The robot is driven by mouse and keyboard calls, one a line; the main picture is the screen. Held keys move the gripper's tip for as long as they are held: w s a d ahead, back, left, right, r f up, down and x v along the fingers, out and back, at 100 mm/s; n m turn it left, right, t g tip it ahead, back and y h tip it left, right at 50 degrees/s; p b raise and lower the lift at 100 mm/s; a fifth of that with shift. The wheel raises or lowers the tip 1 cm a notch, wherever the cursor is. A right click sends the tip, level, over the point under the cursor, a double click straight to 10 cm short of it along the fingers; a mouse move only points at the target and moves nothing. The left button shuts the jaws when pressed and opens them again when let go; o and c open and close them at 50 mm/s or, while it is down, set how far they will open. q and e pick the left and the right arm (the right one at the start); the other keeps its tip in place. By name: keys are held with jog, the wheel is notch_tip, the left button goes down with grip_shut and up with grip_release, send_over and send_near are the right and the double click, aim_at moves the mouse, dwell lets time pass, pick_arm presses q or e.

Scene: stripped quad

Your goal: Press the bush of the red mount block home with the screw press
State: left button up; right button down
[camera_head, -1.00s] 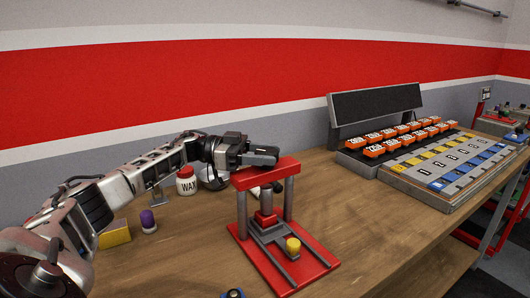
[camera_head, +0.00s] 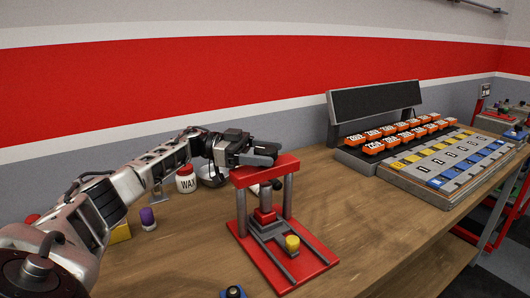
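The red screw press (camera_head: 300,262) stands on the wooden bench, with a red base, grey posts and a red top beam. A red block (camera_head: 264,215) with a grey slide sits between its posts. I cannot tell whether it is the mount block or the press ram. A yellow cylinder (camera_head: 292,243) stands at the front of the slide. My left gripper (camera_head: 272,154) is at the top beam, around where the screw's top would be. Its fingers hide what lies between them, so its opening is unclear. My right gripper is out of view.
A white WAX jar (camera_head: 186,180), a purple-topped piece (camera_head: 148,219) and a yellow block (camera_head: 120,233) stand left of the press. A blue piece (camera_head: 233,292) is at the front edge. Orange numbered blocks (camera_head: 374,147) and a tray (camera_head: 400,172) stand right. Bench between is clear.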

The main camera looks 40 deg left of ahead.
pick_arm(q)
jog(key=b+v, duration=0.4)
jog(key=v, duration=0.8)
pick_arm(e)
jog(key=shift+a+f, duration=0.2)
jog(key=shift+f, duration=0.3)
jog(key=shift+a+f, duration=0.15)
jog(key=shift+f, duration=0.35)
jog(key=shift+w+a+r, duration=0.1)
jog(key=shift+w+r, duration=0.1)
pick_arm(q)
jog(key=shift+s, duration=0.1)
